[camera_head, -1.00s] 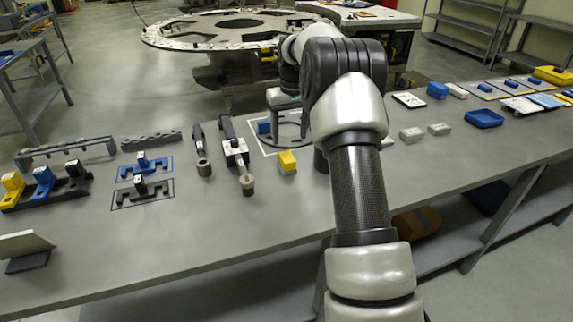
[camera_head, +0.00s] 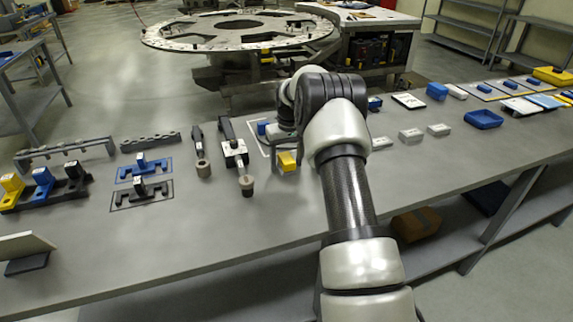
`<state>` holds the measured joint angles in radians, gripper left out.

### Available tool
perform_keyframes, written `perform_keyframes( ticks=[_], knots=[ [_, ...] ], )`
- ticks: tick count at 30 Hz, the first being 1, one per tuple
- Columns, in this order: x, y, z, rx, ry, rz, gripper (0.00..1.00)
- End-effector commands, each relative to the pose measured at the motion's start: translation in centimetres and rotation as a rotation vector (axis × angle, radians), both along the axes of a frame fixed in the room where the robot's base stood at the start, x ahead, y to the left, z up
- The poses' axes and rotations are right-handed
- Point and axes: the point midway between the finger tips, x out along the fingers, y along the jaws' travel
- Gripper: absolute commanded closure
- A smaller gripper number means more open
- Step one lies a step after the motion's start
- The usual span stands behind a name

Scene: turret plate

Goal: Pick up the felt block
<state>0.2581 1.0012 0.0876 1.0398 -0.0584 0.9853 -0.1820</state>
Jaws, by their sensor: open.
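A small block with a yellow top and pale side (camera_head: 287,164) stands on the grey bench, just in front of my gripper. Two pale grey blocks (camera_head: 411,135) (camera_head: 439,130) and a low pale piece (camera_head: 381,143) lie right of my arm. None is clearly marked as felt, so I cannot tell which is the felt block. My gripper (camera_head: 284,146) is open, low over the bench at the white-outlined area, behind or beside the yellow-topped block. Its fingertips are mostly hidden, and I cannot tell whether they touch anything.
Two dark clamp tools (camera_head: 236,155) (camera_head: 201,152) stand close left of my gripper. A blue block (camera_head: 262,127) is just beside it. Blue and black fixtures (camera_head: 140,190) lie farther left. A blue tray (camera_head: 484,118) is at right. The bench front is clear.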

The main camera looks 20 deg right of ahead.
Motion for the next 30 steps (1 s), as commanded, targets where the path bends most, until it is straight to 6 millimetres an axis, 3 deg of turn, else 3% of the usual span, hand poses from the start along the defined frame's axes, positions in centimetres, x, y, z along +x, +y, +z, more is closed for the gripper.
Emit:
perform_keyframes(
  ticks=[4,12,21,30],
  knots=[
    [0.0,0.0,0.0,0.000,-0.001,0.000,0.39],
    [0.0,0.0,0.1,0.000,-0.001,0.000,0.85],
    [0.1,0.0,0.7,-0.001,-0.003,0.000,0.85],
    [0.1,0.0,6.2,-0.001,-0.005,0.000,0.85]
  ],
)
